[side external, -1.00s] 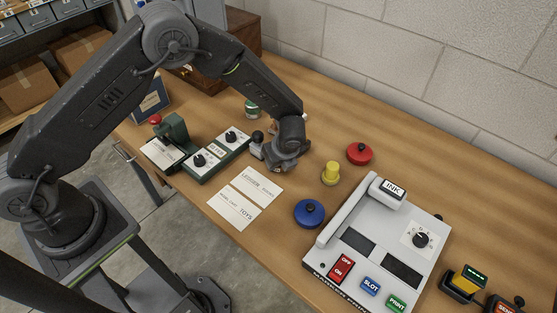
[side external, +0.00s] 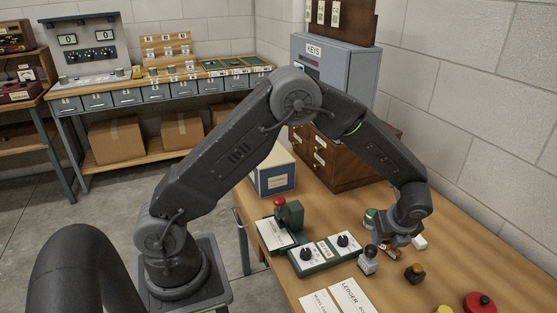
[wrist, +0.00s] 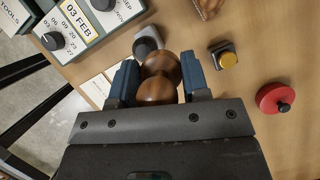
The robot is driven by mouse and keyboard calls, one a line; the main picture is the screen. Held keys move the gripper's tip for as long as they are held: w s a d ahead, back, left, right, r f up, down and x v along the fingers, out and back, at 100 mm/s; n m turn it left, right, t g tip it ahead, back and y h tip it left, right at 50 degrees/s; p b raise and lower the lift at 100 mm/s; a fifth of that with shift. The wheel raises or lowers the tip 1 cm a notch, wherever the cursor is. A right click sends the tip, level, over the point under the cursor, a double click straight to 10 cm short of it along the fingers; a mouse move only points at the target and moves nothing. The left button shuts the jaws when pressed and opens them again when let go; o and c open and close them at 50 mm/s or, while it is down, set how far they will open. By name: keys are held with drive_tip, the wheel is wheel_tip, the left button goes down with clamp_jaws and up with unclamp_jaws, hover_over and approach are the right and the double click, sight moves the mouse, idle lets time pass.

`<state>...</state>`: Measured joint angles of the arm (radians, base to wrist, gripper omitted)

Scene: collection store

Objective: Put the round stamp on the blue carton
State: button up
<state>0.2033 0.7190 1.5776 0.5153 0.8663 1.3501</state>
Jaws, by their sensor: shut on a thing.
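What looks like the round stamp (wrist: 160,78) has a turned brown wooden handle and sits between my gripper's blue fingers in the wrist view. Its base is hidden under the handle. My gripper (side external: 388,243) is shut on it, low over the bench in the side external view; the held stamp is barely visible there. The blue carton (side external: 263,182), with a pale top and a white label, stands on the bench farther back and left of my gripper, beyond the green hand press.
A grey stamp with a dark knob (side external: 369,260) and a yellow-topped stamp (wrist: 228,58) stand close to my gripper. A green press (side external: 290,215), a dial unit (side external: 325,254) and a red round piece (side external: 480,303) are nearby.

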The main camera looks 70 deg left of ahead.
drive_tip(key=s+a+r+n+g, duration=0.1)
drive_tip(key=a+r+n, duration=0.15)
drive_tip(key=a, duration=1.25)
drive_tip(key=s+a+r+n+g, duration=0.15)
drive_tip(key=a+r, duration=0.25)
drive_tip(key=a, duration=1.1)
drive_tip(key=s+a+r+n, duration=0.2)
drive_tip(key=s+a+r, duration=0.1)
drive_tip(key=s+a, duration=0.8)
drive_tip(key=s+a+r+n, duration=0.2)
drive_tip(key=s+a+r, duration=0.2)
drive_tip(key=s+a, duration=0.65)
drive_tip(key=shift+g, duration=0.25)
drive_tip(key=w+f, duration=0.2)
drive_tip(key=w, duration=0.2)
drive_tip(key=w+f, duration=0.3)
drive_tip(key=w, duration=0.1)
drive_tip(key=w+f, duration=0.2)
drive_tip(key=w, duration=0.2)
drive_tip(key=shift+w+f, duration=0.2)
drive_tip(key=shift+f, duration=2)
drive_tip(key=shift+f, duration=0.1)
drive_tip(key=o, duration=0.9)
